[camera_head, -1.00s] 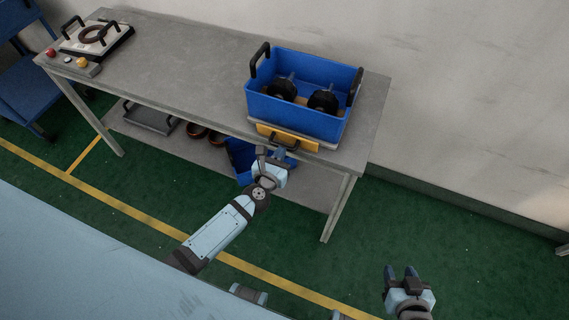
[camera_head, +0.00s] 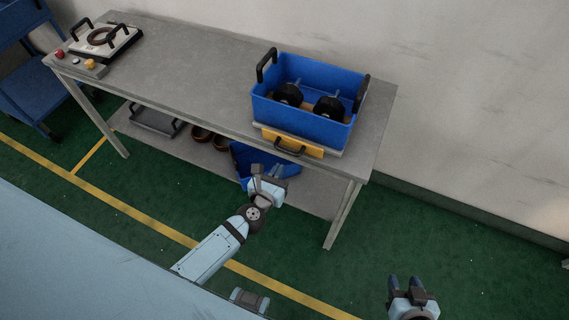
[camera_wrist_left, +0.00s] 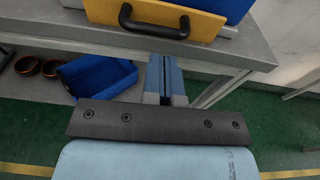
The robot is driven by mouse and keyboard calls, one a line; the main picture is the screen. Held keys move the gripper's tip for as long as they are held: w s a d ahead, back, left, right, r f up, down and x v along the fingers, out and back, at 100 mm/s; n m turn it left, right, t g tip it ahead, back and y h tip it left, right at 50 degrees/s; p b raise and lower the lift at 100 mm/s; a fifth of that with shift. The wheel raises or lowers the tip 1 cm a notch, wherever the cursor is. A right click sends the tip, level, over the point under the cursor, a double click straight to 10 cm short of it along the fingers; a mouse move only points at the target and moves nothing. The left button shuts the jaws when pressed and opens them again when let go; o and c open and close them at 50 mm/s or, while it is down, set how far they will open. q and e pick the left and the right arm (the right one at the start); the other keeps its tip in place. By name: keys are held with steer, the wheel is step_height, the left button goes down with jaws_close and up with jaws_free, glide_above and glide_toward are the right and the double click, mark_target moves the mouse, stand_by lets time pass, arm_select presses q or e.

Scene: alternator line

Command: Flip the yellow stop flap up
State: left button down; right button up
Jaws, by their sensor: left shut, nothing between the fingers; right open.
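My right gripper (camera_head: 405,283) is open and empty over the floor at lower right.
The blue bin holds black parts (camera_head: 328,109) on the grey table (camera_head: 190,75). A fixture with black handles (camera_head: 106,42) and a button box (camera_head: 82,65) sit at the far left. The lower shelf holds a tray (camera_head: 156,119), brown rings (camera_head: 201,134) and another blue bin (camera_head: 244,158).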

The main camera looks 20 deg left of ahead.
arm_select(q)
steer(key=s+r+b, duration=0.1)
steer(key=s, duration=0.8)
steer(key=shift+a, duration=0.15)
steer(key=shift+r, duration=0.1)
steer(key=s+r+n+g+h+p, duration=0.1)
steer(key=s+n+g+p, duration=0.2)
steer(key=n, duration=1.3)
steer(key=s+r+n+g+h+p, duration=0.1)
steer(key=s+n+p, duration=0.3)
steer(key=n, duration=1.3)
steer(key=shift+s+r+g+h, duration=0.25)
steer(key=shift+r+g+h, duration=0.15)
steer(key=shift+r+g, duration=0.4)
steer(key=shift+f, duration=0.1)
